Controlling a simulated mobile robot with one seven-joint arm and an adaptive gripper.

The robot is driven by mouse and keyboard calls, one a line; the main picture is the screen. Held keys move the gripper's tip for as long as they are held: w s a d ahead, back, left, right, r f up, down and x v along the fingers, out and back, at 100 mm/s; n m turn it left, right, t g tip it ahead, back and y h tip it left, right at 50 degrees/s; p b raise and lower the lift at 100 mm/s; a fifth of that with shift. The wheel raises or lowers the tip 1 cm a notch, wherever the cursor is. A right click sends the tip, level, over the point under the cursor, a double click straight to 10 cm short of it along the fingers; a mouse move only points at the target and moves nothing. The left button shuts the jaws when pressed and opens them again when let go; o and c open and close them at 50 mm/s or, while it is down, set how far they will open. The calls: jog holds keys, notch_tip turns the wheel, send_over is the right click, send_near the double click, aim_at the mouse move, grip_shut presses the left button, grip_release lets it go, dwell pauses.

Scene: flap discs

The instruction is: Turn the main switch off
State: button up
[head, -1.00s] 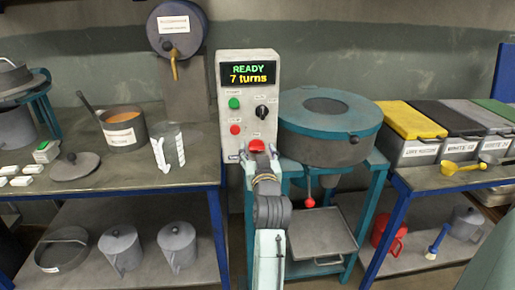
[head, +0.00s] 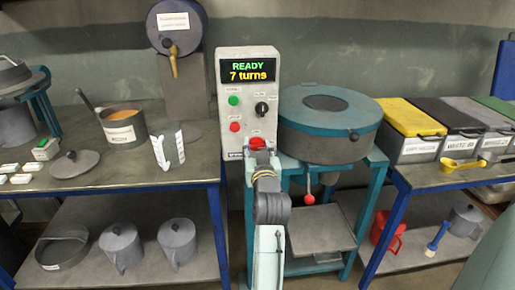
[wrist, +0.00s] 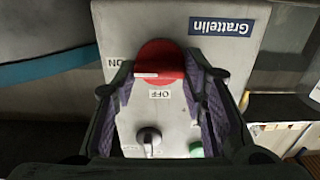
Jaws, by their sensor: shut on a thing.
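The main switch is a round red knob (wrist: 160,60) on the grey control box, with an OFF label below it and an ON label to its left in the wrist view. A white mark lies on the knob's lower left part. In the head view the red knob (head: 257,143) shows low on the box (head: 247,75), just above my arm's end. My gripper (wrist: 158,72) is shut on the red knob, one finger on each side of it. The fingertips' contact is partly hidden. The box's display (head: 249,71) reads READY, 7 turns.
A black selector (wrist: 149,138) and a green button (wrist: 196,149) sit on the same panel. A red button (head: 235,127) is on it too. A round teal-rimmed machine (head: 328,130) stands close on the right. A bench (head: 150,178) with pots is on the left.

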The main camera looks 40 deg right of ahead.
jog(key=shift+f+n+b, duration=0.1)
jog(key=shift+n+b, duration=0.3)
jog(key=shift+n, duration=0.1)
jog(key=n+b, duration=0.2)
jog(key=n, duration=0.1)
jog(key=shift+a+f+n+b, duration=0.1)
jog(key=shift+n+b, duration=0.3)
jog(key=n+b, duration=0.2)
jog(key=n, duration=0.2)
jog(key=shift+n+b, duration=0.3)
jog(key=shift+b, duration=0.1)
jog(key=n+b, duration=0.2)
jog(key=n, duration=0.2)
jog(key=shift+w+f+b, duration=0.1)
jog(key=shift+b, duration=0.2)
jog(key=shift+a+n+b, duration=0.1)
jog(key=shift+n+b, duration=0.95)
jog(key=shift+n, duration=1.15)
jog(key=o, duration=1.1)
